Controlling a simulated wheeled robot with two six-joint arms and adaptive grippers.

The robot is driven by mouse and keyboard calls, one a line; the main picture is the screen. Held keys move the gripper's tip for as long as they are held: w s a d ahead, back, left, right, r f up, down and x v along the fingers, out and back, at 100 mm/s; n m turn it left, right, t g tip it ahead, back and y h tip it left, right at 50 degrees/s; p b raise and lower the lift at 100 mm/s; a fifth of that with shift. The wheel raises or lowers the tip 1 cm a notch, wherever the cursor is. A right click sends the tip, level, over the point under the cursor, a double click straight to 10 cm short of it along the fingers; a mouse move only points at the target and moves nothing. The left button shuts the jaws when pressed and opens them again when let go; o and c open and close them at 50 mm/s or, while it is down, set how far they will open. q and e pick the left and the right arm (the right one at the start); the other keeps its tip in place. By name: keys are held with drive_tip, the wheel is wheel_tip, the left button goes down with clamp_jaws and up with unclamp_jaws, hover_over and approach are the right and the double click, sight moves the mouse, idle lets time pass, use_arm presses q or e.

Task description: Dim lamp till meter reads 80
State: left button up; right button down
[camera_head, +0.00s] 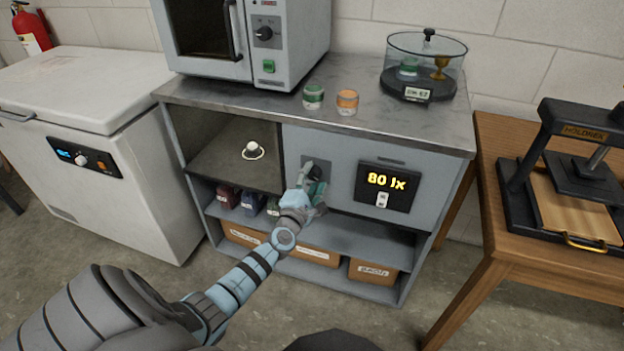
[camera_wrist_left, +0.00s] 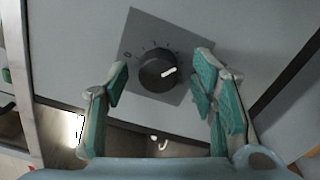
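The dimmer knob (camera_wrist_left: 159,70) is black with a white pointer and sits on a grey plate (camera_wrist_left: 185,40) with tick marks, left of the meter. My left gripper (camera_wrist_left: 160,87) is open, with one teal-padded finger on each side of the knob and a gap to it on both sides. In the head view my left gripper (camera_head: 315,178) covers most of the knob. A small lit lamp (camera_head: 253,150) shows in the open compartment to the left. My right gripper is not in view.
On the cabinet top (camera_head: 410,125) stand a green-labelled jar (camera_head: 313,96), an orange jar (camera_head: 347,102), a glass-covered case (camera_head: 420,75) and an oven-like unit (camera_head: 262,60). A white chest freezer (camera_head: 130,165) is at left, a wooden table with a press (camera_head: 585,150) at right.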

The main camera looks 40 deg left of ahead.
use_arm(q)
drive_tip(key=shift+s, duration=0.1)
drive_tip(key=v, duration=1.1)
drive_tip(key=shift+s+d, duration=0.15)
drive_tip(key=shift+s, duration=0.2)
